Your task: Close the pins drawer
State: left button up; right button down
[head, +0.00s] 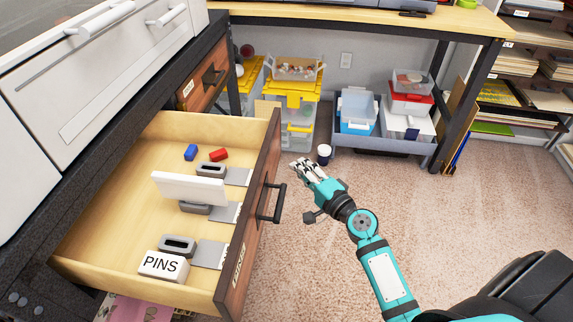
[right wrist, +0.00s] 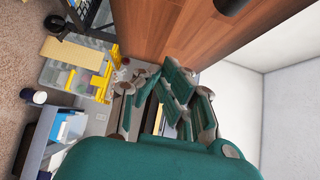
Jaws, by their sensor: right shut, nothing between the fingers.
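The pins drawer (head: 130,220) is pulled far out of the dark bench in the head view. A white block reading PINS (head: 163,265) lies in its near corner. Its brown wooden front (head: 250,215) carries a black bar handle (head: 272,203). My right gripper (head: 302,168) is shut and empty, just right of the drawer front near its far end, apart from the handle in the head view. In the right wrist view, the gripper fingers (right wrist: 165,95) show in front of a brown wooden panel (right wrist: 185,30). My left gripper is not in view.
A smaller drawer front (head: 200,78) is behind. Yellow-lidded bins (head: 290,90) and a grey tray (head: 385,140) stand beyond.

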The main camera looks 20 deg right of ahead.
aim_at(275, 159)
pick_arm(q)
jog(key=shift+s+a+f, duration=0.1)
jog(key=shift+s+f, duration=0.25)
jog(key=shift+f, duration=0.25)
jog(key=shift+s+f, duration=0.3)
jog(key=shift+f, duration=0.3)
pick_arm(e)
jog(key=shift+w+a, duration=0.45)
jog(key=shift+a, duration=0.35)
jog(key=shift+w+a, duration=0.45)
jog(key=shift+a, duration=0.35)
jog(key=shift+w+a+p, duration=0.2)
jog(key=shift+a+p, duration=0.1)
jog(key=w+a, duration=0.1)
jog(key=a, duration=0.1)
jog(key=w+a, duration=0.4)
jog(key=a, duration=0.1)
jog(key=shift+a+p, duration=0.1)
jog(key=shift+p, duration=0.25)
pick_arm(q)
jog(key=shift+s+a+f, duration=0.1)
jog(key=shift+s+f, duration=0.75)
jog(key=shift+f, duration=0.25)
pick_arm(e)
jog(key=shift+s, duration=0.1)
